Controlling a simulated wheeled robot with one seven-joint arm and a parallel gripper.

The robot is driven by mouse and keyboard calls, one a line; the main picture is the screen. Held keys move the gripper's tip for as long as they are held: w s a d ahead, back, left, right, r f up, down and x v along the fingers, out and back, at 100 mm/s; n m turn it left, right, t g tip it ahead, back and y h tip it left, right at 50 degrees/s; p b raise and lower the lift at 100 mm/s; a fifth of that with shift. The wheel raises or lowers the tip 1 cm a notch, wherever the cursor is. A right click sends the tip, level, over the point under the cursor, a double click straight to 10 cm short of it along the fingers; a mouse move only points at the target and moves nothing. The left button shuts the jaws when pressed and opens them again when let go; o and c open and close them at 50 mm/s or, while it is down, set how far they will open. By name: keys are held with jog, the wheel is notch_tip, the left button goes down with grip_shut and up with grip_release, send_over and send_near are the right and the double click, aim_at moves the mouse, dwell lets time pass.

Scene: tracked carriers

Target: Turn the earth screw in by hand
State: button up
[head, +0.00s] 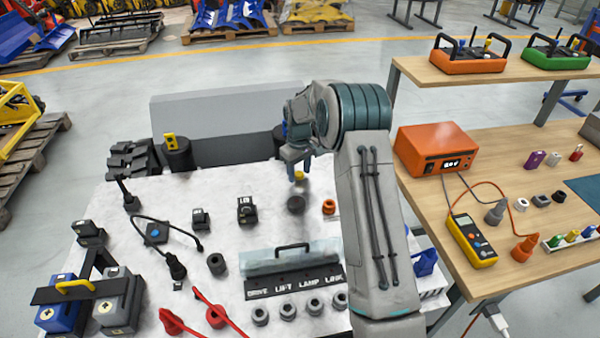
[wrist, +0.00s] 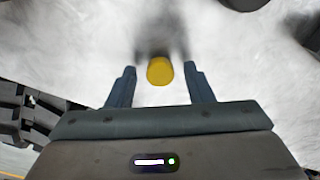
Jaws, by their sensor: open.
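The earth screw appears to be the small part with a yellow top (head: 299,176), near a dark round base (head: 296,203) on the white work surface. In the wrist view the yellow top (wrist: 160,71) shows between the two fingertips, with a blurred dark shape behind it. My gripper (head: 296,172) is open and points down over this part. In the wrist view, its two fingers (wrist: 160,84) stand apart on either side of the yellow top, with a visible gap on each side. The screw's thread is hidden.
An orange ring-shaped part (head: 329,207) lies just right of the dark base. A black block (head: 247,210) stands to its left. The wooden bench (head: 540,150) is at right.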

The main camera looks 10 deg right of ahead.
jog(key=c, duration=0.8)
jog(key=m, duration=0.7)
jog(key=shift+m, duration=1.4)
jog(key=shift+m, duration=0.4)
jog(key=m, duration=0.3)
jog(key=shift+r+m, duration=0.1)
jog(key=shift+m, duration=0.3)
jog(key=m+p, duration=0.1)
jog(key=m, duration=0.4)
